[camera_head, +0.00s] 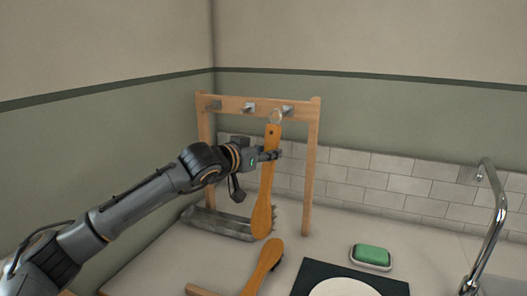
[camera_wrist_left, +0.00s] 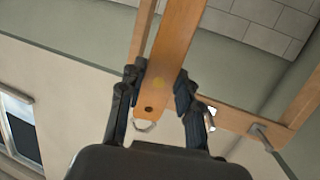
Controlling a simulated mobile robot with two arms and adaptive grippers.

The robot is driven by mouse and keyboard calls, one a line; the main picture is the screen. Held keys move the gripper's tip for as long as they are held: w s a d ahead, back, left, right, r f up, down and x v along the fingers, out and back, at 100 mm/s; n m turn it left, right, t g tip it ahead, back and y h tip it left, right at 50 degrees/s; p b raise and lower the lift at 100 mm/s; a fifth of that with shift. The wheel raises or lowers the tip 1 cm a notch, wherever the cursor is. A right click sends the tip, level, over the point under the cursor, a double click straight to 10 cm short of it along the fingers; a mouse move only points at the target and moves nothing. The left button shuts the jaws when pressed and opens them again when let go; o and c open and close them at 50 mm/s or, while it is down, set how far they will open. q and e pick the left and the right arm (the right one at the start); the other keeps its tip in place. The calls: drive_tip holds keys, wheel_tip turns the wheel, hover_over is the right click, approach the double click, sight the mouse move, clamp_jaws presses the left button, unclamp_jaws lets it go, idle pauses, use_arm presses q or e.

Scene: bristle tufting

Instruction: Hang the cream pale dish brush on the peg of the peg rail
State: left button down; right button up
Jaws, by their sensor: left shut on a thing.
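A wooden dish brush (camera_head: 263,195) hangs head down from my left gripper (camera_head: 272,155), which is shut on its handle. My right gripper is not in view.
Two other pegs, the middle one (camera_head: 248,107) and the left one (camera_head: 213,104), are empty. A grey ridged tray (camera_head: 225,226) lies under the rail. Another wooden brush (camera_head: 263,265) is at the front. A green soap (camera_head: 372,254), a dark mat (camera_head: 312,271) with a white plate, and a tap (camera_head: 497,215) are right.

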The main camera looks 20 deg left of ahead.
use_arm(q)
drive_tip(key=shift+w, duration=0.6)
drive_tip(key=shift+w+d+f+p, duration=0.1)
drive_tip(key=shift+w+f+p, duration=0.05)
drive_tip(key=shift+w+p, duration=0.7)
drive_tip(key=shift+w+f+p, duration=0.15)
drive_tip(key=shift+w+p, duration=0.35)
drive_tip(key=shift+w, duration=0.65)
drive_tip(key=shift+w+f, duration=0.3)
drive_tip(key=shift+w, duration=0.1)
drive_tip(key=c, duration=0.8)
unclamp_jaws()
drive_tip(key=shift+c, duration=0.2)
